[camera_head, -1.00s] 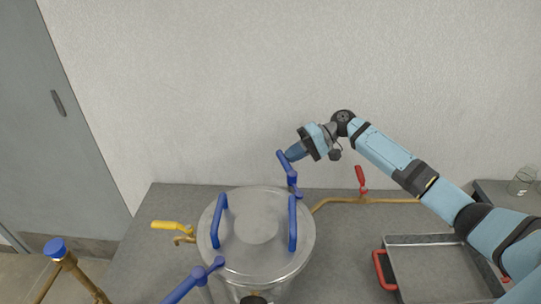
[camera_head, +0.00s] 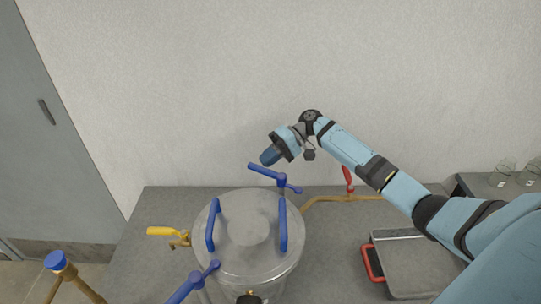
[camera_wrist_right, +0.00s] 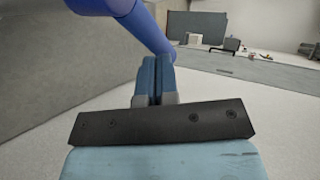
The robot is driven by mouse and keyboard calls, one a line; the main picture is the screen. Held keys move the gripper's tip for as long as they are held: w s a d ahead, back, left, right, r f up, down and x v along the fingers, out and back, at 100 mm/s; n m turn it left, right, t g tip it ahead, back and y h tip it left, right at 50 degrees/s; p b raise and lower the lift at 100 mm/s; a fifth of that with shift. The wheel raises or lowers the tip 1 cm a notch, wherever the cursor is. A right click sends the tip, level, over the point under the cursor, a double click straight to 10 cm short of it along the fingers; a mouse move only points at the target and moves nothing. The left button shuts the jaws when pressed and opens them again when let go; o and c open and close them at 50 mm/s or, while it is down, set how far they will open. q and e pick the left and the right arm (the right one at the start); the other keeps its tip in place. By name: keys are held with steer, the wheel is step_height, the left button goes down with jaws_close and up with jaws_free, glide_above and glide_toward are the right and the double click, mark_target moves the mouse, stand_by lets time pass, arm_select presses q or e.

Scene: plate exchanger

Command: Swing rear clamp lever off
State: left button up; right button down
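The rear clamp lever (camera_head: 265,171) is a blue handle behind the metal lid (camera_head: 246,238). Its long end points left and slightly away, and a short blue stub points right. My right gripper (camera_head: 268,156) is just behind and above the lever, pointing down-left. In the right wrist view its two blue fingers (camera_wrist_right: 155,78) are together with nothing visible between them. The blue lever (camera_wrist_right: 145,25) crosses right beyond the fingertips there; I cannot tell whether they touch. My left gripper is not in view.
The lid carries two blue handles (camera_head: 283,225). Another blue lever (camera_head: 193,284) is at the front left. A yellow valve handle (camera_head: 165,231) is left, a red valve handle (camera_head: 347,178) right. A grey tray with a red handle (camera_head: 371,264) lies right on the bench (camera_head: 330,230). A plain wall stands behind.

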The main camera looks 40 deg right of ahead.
steer(key=shift+s+a+f, duration=0.1)
steer(key=shift+a, duration=0.15)
steer(key=shift+a+f, duration=0.15)
steer(key=b+v, duration=0.2)
steer(key=v, duration=1.2)
steer(key=shift+d+r, duration=0.25)
steer(key=shift+d, duration=0.05)
